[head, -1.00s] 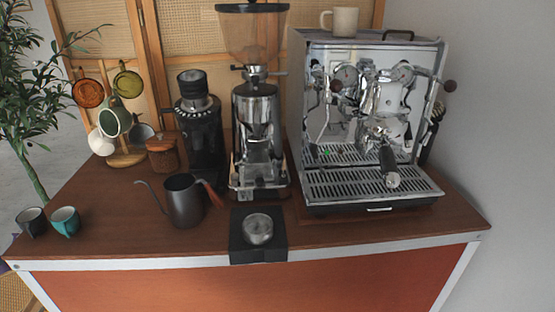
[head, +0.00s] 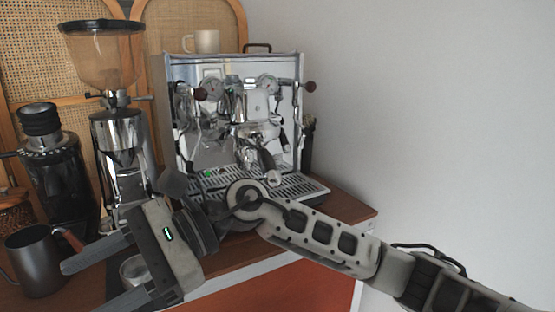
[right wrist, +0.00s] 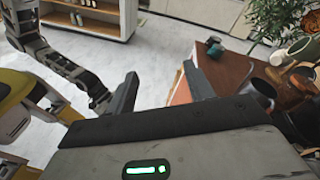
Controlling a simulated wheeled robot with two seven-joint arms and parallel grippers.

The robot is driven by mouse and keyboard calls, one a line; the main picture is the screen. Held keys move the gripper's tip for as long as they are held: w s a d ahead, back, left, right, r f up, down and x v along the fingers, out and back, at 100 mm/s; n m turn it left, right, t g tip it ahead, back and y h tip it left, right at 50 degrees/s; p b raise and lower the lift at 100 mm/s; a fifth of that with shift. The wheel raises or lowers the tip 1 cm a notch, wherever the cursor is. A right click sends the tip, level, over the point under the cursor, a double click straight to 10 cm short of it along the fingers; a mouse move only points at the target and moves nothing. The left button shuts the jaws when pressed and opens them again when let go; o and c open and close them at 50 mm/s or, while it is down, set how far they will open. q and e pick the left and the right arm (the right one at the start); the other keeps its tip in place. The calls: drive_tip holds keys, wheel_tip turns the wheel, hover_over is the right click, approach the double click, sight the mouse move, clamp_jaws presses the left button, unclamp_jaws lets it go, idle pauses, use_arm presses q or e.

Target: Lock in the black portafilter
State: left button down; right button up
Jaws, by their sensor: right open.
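The black portafilter (head: 267,163) is at the group head of the chrome espresso machine (head: 180,75). My left gripper is not in view.
A metal tamper (head: 133,270) sits partly hidden behind my right gripper. A cream mug (head: 206,41) stands on the machine. A wall is at the right.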

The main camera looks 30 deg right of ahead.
drive_tip(key=w+d+f+n+t+h+b, duration=0.2)
drive_tip(key=w+d+n+t+h, duration=0.15)
drive_tip(key=d+n+h, duration=0.25)
drive_tip(key=n+t+h+b, duration=0.35)
drive_tip(key=t+h, duration=0.35)
drive_tip(key=h, duration=0.5)
approach(269, 162)
drive_tip(key=a+x, duration=0.1)
drive_tip(key=x, duration=0.2)
drive_tip(key=shift+m, duration=0.25)
drive_tip(key=b+x, duration=0.1)
drive_tip(key=x, duration=0.2)
drive_tip(key=d+b+x, duration=0.1)
drive_tip(key=b+x, duration=0.1)
drive_tip(key=x, duration=0.1)
drive_tip(key=shift+w+d+f, duration=0.1)
drive_tip(key=shift+f, duration=0.1)
drive_tip(key=shift+w, duration=0.2)
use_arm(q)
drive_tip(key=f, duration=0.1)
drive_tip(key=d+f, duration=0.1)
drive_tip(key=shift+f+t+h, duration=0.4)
use_arm(e)
drive_tip(key=shift+w+d+f, duration=0.1)
drive_tip(key=shift+f, duration=0.05)
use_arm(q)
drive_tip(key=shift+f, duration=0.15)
use_arm(e)
clamp_jaws()
